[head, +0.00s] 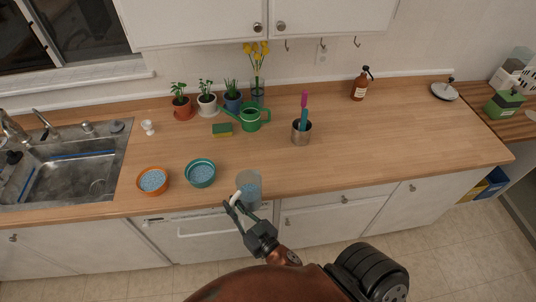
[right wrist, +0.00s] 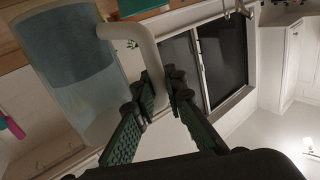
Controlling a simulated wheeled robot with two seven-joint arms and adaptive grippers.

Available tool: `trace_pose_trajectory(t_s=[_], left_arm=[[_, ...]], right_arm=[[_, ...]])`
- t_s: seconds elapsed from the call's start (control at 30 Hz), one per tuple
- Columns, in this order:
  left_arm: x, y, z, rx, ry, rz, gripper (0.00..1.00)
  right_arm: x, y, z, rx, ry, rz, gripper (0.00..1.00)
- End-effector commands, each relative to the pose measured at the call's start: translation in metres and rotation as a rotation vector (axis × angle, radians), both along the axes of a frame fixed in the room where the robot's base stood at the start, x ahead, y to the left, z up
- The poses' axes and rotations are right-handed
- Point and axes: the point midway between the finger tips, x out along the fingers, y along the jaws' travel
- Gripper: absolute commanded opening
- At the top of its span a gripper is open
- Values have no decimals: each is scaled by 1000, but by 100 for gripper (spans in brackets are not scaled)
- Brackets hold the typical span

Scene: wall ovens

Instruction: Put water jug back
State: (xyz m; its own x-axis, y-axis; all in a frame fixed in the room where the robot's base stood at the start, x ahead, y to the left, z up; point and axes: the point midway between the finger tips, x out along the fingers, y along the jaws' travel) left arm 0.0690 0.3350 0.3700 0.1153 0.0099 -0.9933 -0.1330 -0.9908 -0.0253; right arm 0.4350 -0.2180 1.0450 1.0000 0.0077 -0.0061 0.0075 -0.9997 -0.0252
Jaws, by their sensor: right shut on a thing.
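The water jug (head: 249,186) is clear, with bluish water inside and a pale curved handle (head: 236,198). In the head view it shows at the counter's front edge, overlapping it; I cannot tell whether its base touches the counter. My right gripper (head: 232,207) is shut on the handle, on the jug's near left side. In the right wrist view the jug (right wrist: 68,65) fills the upper left, tilted in the picture, and the green-padded fingers of my right gripper (right wrist: 163,88) close around the lower end of the handle. My left gripper is not in view.
On the wooden counter (head: 400,140), an orange bowl (head: 152,181) and a teal bowl (head: 201,173) stand left of the jug. The counter's right part is mostly clear.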

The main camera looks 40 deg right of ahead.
Motion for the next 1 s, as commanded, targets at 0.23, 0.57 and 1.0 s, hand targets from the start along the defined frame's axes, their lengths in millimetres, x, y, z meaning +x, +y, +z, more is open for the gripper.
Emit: trace_pose_trajectory(t_s=[0.23, 0.57, 1.0], left_arm=[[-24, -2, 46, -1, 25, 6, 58], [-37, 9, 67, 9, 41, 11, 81], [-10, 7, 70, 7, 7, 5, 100]], right_arm=[[26, -53, 69, -19, -15, 15, 0], [57, -93, 101, -22, -7, 18, 0], [144, -119, 50, -18, -4, 16, 0]])
